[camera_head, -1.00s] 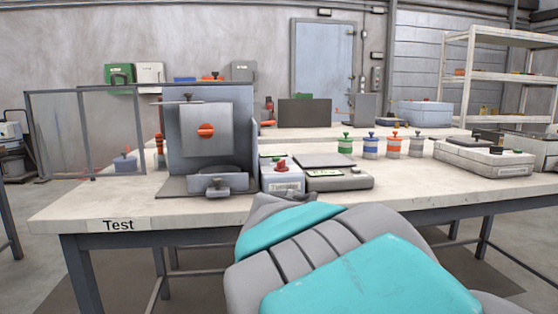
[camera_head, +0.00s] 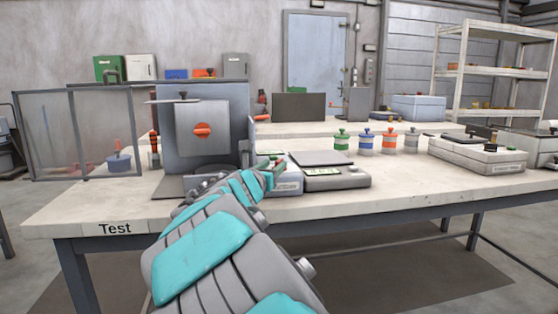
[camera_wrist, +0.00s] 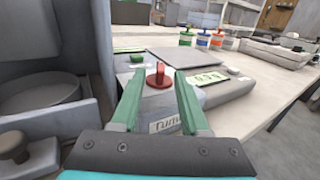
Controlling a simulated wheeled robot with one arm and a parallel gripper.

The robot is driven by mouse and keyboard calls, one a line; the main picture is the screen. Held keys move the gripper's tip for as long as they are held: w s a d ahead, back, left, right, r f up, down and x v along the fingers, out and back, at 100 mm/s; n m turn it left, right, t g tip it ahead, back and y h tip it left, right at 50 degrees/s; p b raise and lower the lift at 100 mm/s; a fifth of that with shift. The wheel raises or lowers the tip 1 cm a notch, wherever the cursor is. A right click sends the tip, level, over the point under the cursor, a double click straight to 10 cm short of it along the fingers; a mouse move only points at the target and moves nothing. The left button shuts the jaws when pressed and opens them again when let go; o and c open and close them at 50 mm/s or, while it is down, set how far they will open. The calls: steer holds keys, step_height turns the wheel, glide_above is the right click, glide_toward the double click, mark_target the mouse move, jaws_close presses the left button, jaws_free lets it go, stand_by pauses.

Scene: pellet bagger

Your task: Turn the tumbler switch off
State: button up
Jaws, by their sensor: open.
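The tumbler switch (camera_wrist: 159,77) is a red lever on a red round base. It sits on top of a light grey box (camera_wrist: 165,122) with a partly hidden label starting "Tum". The lever points up in the wrist view. My gripper (camera_wrist: 160,82) is open, its two green fingers on either side of the switch with gaps to it; I cannot tell their exact height over the box. In the head view the box (camera_head: 288,184) stands on the bench, and my gripper (camera_head: 268,172) covers most of the switch.
A scale with a green display (camera_head: 336,177) stands right of the box. The grey machine with an orange knob (camera_head: 202,131) stands left. Several coloured canisters (camera_head: 366,143) are behind. The bench front (camera_head: 330,205) is clear.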

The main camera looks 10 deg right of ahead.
mark_target(277, 162)
steer(key=shift+x, duration=2.55)
steer(key=shift+c, duration=0.3)
jaws_close()
